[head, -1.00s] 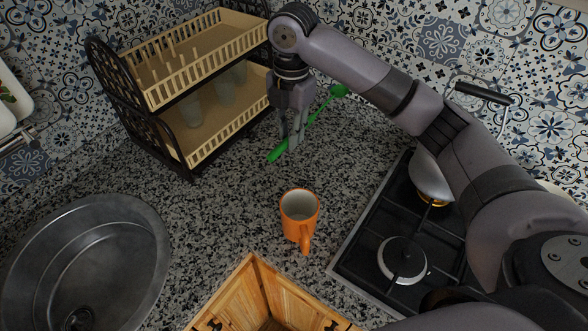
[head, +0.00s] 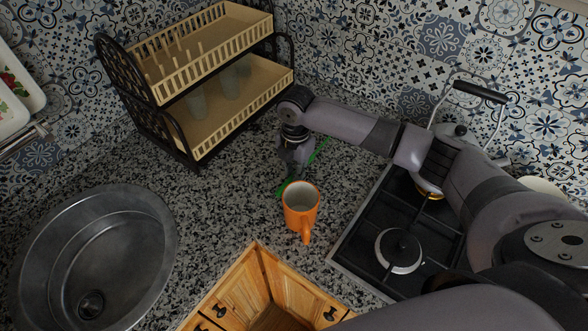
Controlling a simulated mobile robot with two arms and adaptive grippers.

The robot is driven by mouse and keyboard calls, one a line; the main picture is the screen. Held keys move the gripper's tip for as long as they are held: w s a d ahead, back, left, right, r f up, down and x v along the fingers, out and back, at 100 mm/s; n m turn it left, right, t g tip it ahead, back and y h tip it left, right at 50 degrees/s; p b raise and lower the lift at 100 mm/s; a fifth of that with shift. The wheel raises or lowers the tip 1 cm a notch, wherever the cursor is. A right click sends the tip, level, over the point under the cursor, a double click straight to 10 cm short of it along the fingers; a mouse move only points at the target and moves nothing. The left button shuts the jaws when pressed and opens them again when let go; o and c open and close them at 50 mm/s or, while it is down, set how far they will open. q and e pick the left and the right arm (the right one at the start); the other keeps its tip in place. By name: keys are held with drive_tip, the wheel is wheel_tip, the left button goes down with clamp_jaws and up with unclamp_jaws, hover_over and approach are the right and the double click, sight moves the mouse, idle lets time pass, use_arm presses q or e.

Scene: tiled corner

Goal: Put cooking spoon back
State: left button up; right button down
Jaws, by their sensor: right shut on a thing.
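The green cooking spoon (head: 319,152) shows as a thin strip on both sides of my right gripper (head: 293,172). My right gripper points down and is shut on the spoon, low over the granite counter, behind the orange mug. The gripper hides the spoon's middle, and I cannot tell whether the spoon touches the counter. My left gripper is not in view.
An orange mug (head: 301,208) stands just in front of the gripper. A two-tier dish rack (head: 200,122) with glasses stands at the back left. A round sink (head: 150,225) is at left, a gas stove (head: 350,243) with a kettle at right. An open wooden drawer or cabinet (head: 238,285) is in front.

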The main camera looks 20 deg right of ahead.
drive_tip(key=c, duration=1.5)
unclamp_jaws()
use_arm(q)
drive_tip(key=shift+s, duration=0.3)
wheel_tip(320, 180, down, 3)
drive_tip(key=b, duration=0.3)
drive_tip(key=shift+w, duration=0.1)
use_arm(e)
wheel_tip(320, 180, up, 12)
drive_tip(key=shift+d, duration=0.15)
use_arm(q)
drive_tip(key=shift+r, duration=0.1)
